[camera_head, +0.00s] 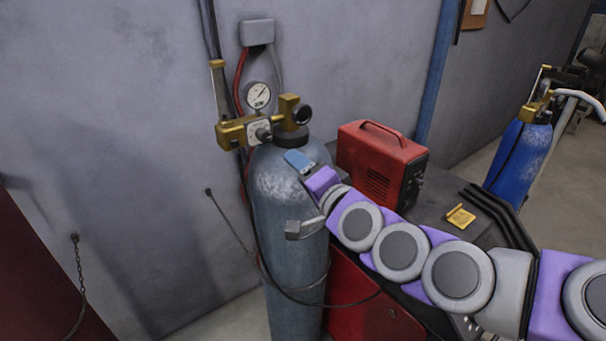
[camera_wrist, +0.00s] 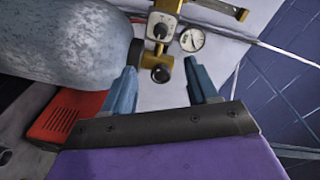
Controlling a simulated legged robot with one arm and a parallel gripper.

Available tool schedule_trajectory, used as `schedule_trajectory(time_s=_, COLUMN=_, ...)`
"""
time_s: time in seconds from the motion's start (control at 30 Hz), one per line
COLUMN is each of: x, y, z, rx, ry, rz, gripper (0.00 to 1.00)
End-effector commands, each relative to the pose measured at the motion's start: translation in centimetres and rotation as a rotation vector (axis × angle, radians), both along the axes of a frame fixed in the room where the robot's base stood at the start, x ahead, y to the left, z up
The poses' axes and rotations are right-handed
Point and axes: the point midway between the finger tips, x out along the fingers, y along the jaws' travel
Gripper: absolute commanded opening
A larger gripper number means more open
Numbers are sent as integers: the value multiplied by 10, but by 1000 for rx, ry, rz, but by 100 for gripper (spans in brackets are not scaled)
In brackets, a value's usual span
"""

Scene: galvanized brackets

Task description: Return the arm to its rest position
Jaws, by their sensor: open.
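My arm reaches in from the right in the head view, grey and purple links in a row. My gripper (camera_head: 297,192) is in front of the upper part of a tall grey-blue gas cylinder (camera_head: 283,230), below its brass regulator. In the wrist view my gripper (camera_wrist: 163,90) has its two blue fingers apart with nothing between them. The brass regulator (camera_wrist: 160,35) and a round gauge (camera_wrist: 192,40) show beyond the fingertips. I cannot tell whether a finger touches the cylinder.
A red welding machine (camera_head: 384,165) stands on a dark bench behind my arm. A small yellow bracket (camera_head: 460,217) lies on the bench. A blue cylinder (camera_head: 520,160) stands at the right. A thin cable hangs around the grey-blue cylinder.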

Motion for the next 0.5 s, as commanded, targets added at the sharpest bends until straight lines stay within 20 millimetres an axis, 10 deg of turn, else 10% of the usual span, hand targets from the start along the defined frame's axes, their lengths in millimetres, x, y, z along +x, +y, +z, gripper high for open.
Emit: schedule_trajectory(time_s=0.5, x=-8, y=4, z=-13, rx=-44, ry=19, rz=24, gripper=59)
